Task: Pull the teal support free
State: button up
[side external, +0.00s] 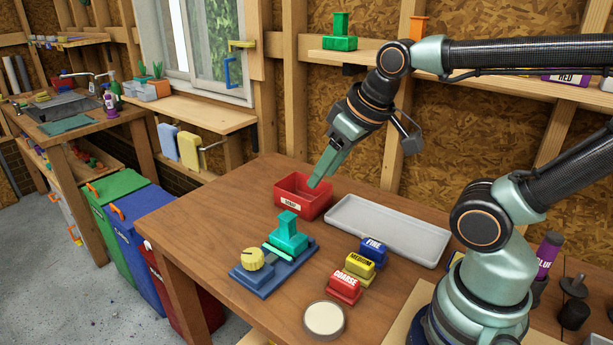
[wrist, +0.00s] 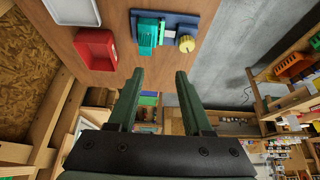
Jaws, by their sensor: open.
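The teal support (side external: 288,234) stands upright on a blue base plate (side external: 290,270) on the wooden table. A yellow knob (side external: 252,259) sits on the left end of the same plate. My gripper (side external: 320,180) is above the red bin, behind and to the right of the support, and apart from it. In the wrist view my gripper (wrist: 155,80) is open, with nothing between its two fingers. The teal support (wrist: 147,32) and the yellow knob (wrist: 187,43) show past the fingertips at the top.
A red bin (side external: 285,203) and a grey tray (side external: 390,232) lie behind the plate. Blocks marked coarse (side external: 344,289), medium (side external: 358,266) and fine (side external: 374,252) stand to the right. A round pale dish (side external: 324,319) is near the front edge. The table's left side is clear.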

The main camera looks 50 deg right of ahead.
jog(key=o, duration=0.3)
jog(key=shift+w+d+n, duration=0.1)
jog(key=shift+w+n, duration=0.3)
jog(key=shift+n, duration=0.2)
jog(key=n+g, duration=0.6)
jog(key=n, duration=1.1)
send_over(287, 215)
notch_tip(287, 215, down, 7)
jog(key=shift+f, duration=6.05)
grip_shut()
